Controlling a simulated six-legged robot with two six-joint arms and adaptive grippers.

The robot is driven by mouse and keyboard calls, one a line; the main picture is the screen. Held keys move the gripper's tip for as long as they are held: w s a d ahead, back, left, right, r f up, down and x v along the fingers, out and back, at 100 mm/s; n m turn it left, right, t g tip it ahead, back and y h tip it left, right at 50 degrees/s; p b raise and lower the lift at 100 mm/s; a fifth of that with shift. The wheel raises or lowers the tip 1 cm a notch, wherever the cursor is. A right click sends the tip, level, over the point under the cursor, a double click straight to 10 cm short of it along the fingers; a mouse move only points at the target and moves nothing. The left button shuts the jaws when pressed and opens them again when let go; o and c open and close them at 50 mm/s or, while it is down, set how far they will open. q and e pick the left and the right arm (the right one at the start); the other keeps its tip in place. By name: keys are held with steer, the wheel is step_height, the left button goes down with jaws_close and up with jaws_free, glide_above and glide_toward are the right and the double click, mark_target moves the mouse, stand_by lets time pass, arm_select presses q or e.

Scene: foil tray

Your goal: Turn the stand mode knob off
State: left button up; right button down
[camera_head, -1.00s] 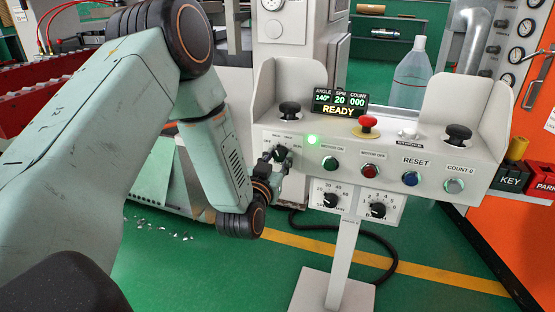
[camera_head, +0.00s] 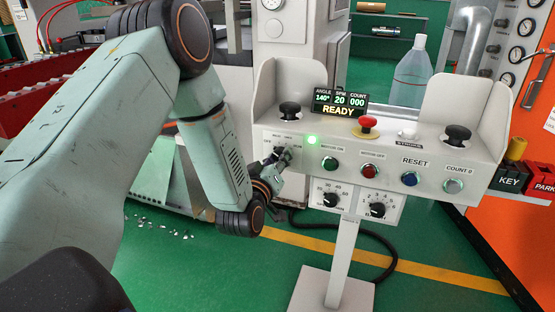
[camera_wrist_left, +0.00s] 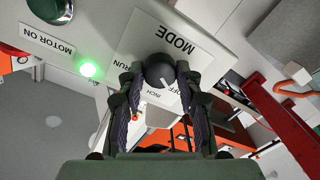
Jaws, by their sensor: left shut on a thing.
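The stand mode knob (camera_head: 281,153) is a small dark knob on the left of the pale control stand's front panel. In the left wrist view the black round knob (camera_wrist_left: 159,70) sits among upside-down labels MODE, RUN, INCH and OFF. A pale mark shows on its side toward INCH and OFF; its exact setting is hard to tell. My left gripper (camera_head: 276,160) reaches the panel from the left. In the wrist view its two dark fingers (camera_wrist_left: 157,84) stand on either side of the knob, shut on it. My right gripper is not in view.
The control stand (camera_head: 470,160) carries a lit green lamp (camera_head: 312,140), a green button (camera_head: 330,164), a red mushroom button (camera_head: 367,123) and other buttons. Its display (camera_head: 340,103) reads READY. A black cable (camera_head: 385,270) lies on the green floor.

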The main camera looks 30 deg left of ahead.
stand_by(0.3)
arm_select(q)
steer(key=o, duration=1.2)
steer(key=shift+c, duration=0.2)
steer(key=shift+s, duration=0.1)
steer(key=v, duration=1.1)
steer(key=shift+s, duration=0.4)
steer(key=shift+d, duration=0.15)
